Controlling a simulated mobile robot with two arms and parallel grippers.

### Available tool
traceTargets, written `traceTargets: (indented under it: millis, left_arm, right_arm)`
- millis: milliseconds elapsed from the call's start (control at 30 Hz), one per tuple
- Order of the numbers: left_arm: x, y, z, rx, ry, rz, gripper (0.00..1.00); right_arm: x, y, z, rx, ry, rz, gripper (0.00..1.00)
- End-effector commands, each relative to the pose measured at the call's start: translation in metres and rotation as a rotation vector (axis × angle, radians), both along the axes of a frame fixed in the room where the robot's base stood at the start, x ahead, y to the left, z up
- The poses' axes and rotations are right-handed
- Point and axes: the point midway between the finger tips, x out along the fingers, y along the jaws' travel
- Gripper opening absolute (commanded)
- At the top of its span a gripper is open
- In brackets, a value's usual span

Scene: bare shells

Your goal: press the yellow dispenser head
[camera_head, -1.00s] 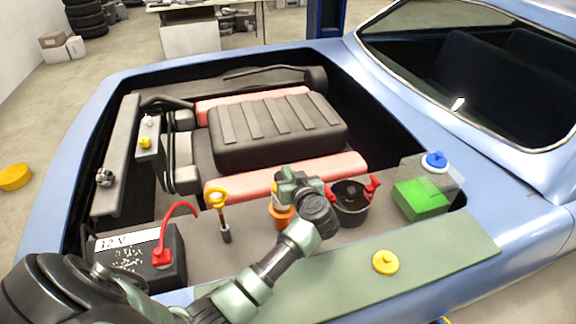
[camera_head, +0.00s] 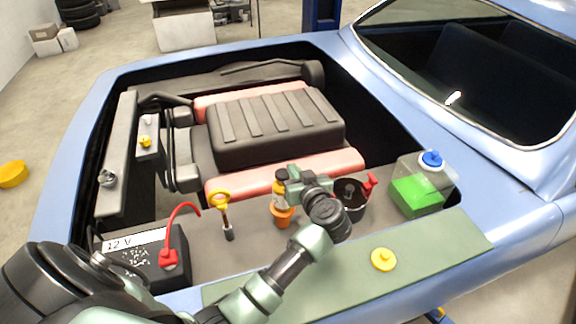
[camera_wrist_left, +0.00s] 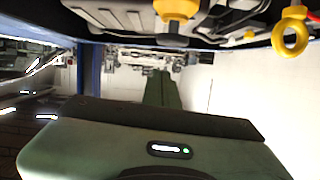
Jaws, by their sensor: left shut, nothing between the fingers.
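An upright orange-yellow dispenser (camera_head: 281,213) with a yellow upper part and a small dark top stands in the engine bay, near the front ledge. In the left wrist view a yellow part with a dark tip (camera_wrist_left: 175,12) hangs from the top edge, as that view looks upside down. My left gripper (camera_head: 293,180) is shut and empty, just right of the dispenser's upper part. It overlaps the dispenser slightly in the head view, and I cannot tell whether they touch. The fingertips are hard to make out. My right gripper is not in view.
A yellow-ringed dipstick (camera_head: 219,200) and a battery (camera_head: 140,258) with a red cable stand to the left. A black pot (camera_head: 352,203) with red handles and a green-filled tank (camera_head: 416,197) stand to the right. A yellow cap (camera_head: 383,260) lies on the green mat (camera_head: 440,248).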

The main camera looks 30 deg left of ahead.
Motion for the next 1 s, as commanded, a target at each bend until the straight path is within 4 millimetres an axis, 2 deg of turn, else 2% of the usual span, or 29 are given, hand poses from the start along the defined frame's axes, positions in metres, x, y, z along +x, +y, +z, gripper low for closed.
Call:
traceTargets:
  millis: [133,333,1000]
  left_arm:
    - [-0.017,-0.023,0.006,-0.004,-0.003,-0.002,0.00]
    - [-0.032,-0.039,0.014,-0.001,-0.002,-0.001,0.00]
    - [-0.035,-0.042,0.018,0.001,-0.002,0.000,0.00]
  right_arm:
    - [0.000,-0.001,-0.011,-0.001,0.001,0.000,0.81]
    - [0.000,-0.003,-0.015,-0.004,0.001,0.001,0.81]
    - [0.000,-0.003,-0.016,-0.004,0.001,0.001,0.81]
